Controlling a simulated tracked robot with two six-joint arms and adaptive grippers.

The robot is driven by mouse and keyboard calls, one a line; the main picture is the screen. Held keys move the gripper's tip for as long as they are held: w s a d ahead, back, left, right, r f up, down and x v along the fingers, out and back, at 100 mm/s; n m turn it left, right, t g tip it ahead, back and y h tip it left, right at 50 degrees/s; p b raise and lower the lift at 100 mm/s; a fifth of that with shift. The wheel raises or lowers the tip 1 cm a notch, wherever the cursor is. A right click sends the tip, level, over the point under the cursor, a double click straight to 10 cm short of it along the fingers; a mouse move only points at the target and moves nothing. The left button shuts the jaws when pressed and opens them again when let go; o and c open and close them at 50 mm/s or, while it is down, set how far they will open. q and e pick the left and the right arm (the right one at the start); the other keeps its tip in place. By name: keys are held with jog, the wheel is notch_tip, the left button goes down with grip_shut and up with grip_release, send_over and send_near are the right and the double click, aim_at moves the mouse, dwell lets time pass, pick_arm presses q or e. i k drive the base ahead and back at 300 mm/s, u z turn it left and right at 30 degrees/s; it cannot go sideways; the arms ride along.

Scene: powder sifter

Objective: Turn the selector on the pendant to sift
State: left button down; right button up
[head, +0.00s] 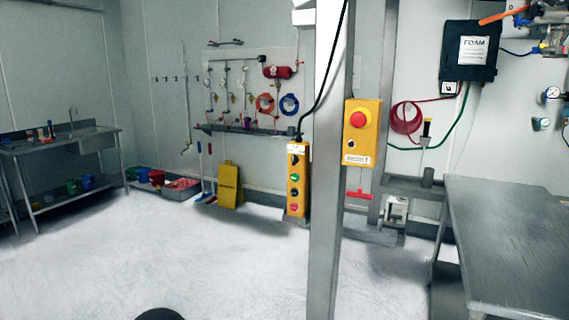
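The yellow pendant (297,180) hangs upright on a black cable, just left of the grey steel post. The selector's setting is too small to read. A yellow box with a red emergency stop button (358,119) is fixed to the right of the post. Neither of my grippers is in view.
The grey steel post (326,240) stands floor to ceiling beside the pendant. A steel table (515,225) fills the right side. A sink bench (62,150) stands far left. A yellow floor sign (229,186) leans at the back wall. The pale floor in front is clear.

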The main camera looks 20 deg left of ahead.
aim_at(294, 159)
jog(key=u, duration=0.4)
jog(key=i, duration=0.85)
jog(key=u, duration=0.85)
jog(key=i, duration=0.6)
jog(key=u, duration=0.1)
jog(key=k, duration=0.85)
jog(key=u, duration=0.2)
jog(key=i, duration=0.85)
jog(key=z, duration=0.05)
